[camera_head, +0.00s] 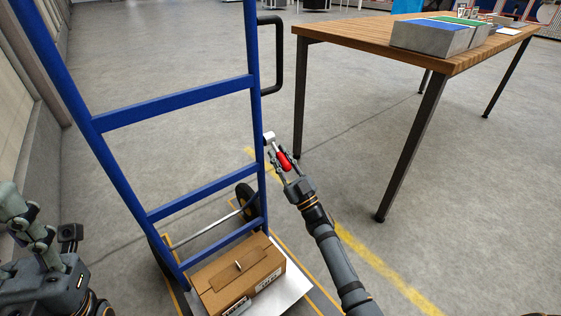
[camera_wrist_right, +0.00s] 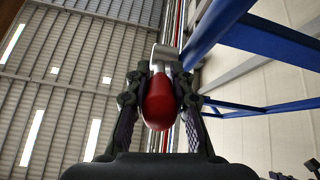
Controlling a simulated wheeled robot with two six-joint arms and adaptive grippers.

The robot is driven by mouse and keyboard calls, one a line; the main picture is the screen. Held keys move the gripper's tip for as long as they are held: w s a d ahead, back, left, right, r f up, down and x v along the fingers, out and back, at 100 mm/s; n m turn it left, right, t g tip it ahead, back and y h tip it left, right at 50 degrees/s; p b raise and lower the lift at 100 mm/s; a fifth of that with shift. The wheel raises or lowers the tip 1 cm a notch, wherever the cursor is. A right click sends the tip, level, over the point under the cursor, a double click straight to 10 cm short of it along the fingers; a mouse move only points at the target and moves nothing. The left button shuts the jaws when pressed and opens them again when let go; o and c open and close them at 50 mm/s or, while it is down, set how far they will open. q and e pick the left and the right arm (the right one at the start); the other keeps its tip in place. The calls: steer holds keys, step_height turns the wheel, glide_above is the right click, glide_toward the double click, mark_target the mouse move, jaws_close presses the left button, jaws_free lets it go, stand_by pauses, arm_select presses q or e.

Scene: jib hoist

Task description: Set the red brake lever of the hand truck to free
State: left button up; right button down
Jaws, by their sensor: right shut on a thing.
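The blue hand truck (camera_head: 180,102) stands upright in the head view, with a cardboard box (camera_head: 240,275) on its toe plate. The red brake lever (camera_head: 284,161) sits at the right upright on a pale metal bracket (camera_head: 268,138). My right gripper (camera_head: 281,163) is shut on the red lever; in the right wrist view the red grip (camera_wrist_right: 159,101) lies between its two fingers (camera_wrist_right: 160,105). The lever's setting cannot be read from these views. Part of my left arm shows at the lower left in the head view, but whether its gripper is open or shut is unclear.
A wooden table (camera_head: 370,40) with dark legs stands at the upper right, bearing grey bins (camera_head: 430,40) with coloured contents. A black handle (camera_head: 275,55) juts from the truck's right upright. Yellow lines mark the grey floor (camera_head: 480,200), which is clear at the right.

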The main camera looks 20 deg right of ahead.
stand_by(0.3)
steer(key=c, duration=1.2)
jaws_free()
steer(key=shift+o, duration=0.2)
steer(key=v, duration=1.2)
steer(key=shift+c, duration=0.3)
